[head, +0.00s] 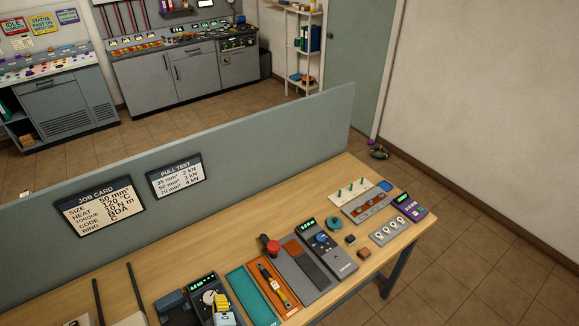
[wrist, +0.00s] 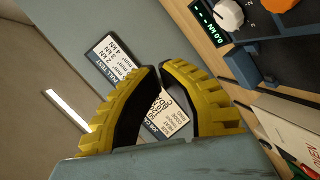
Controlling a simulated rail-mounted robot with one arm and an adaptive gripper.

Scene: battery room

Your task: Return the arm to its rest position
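My gripper (head: 221,297) shows at the bottom of the head view, its ribbed yellow fingers over the front part of a dark device with a pale dial. In the wrist view my gripper (wrist: 160,72) has its two yellow, black-padded fingers leaning together, their tips meeting or almost meeting. Nothing is held between them; the job card (wrist: 170,118) shows through the gap. Most of my arm is outside the head view.
The wooden bench (head: 340,220) holds a dial device (head: 201,284), a red-knobbed press (head: 272,246), a blue-knobbed meter (head: 325,250) and trays. A grey partition (head: 260,140) with the job card (head: 95,206) and pull test card (head: 175,176) stands behind.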

